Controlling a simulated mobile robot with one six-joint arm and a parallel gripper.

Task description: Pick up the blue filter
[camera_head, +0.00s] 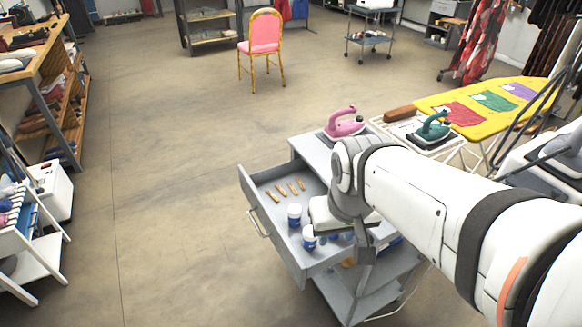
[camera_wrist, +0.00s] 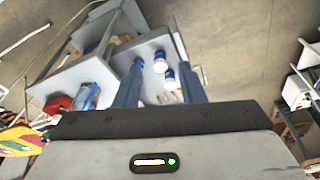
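Small white-and-blue cylinders stand in the open grey drawer (camera_head: 262,205): one (camera_head: 294,215) near the middle and another (camera_head: 309,238) closer to its front. More small blue pieces (camera_head: 331,238) show beside them, partly hidden by my arm. I cannot tell for sure which item is the blue filter. The wrist view shows two white-and-blue cylinders (camera_wrist: 160,62) (camera_wrist: 169,77) and a blue item near the left finger. My gripper (camera_wrist: 155,42) is over the drawer area with its two fingers apart and nothing visibly held. Its fingertips are largely hidden in the head view.
Several wooden clothes pegs (camera_head: 287,191) lie in the drawer. A pink iron (camera_head: 344,122) stands on the cart top. A green iron (camera_head: 433,126) rests by the yellow ironing board (camera_head: 462,100). The floor left of the drawer is clear; a pink chair (camera_head: 262,35) stands behind.

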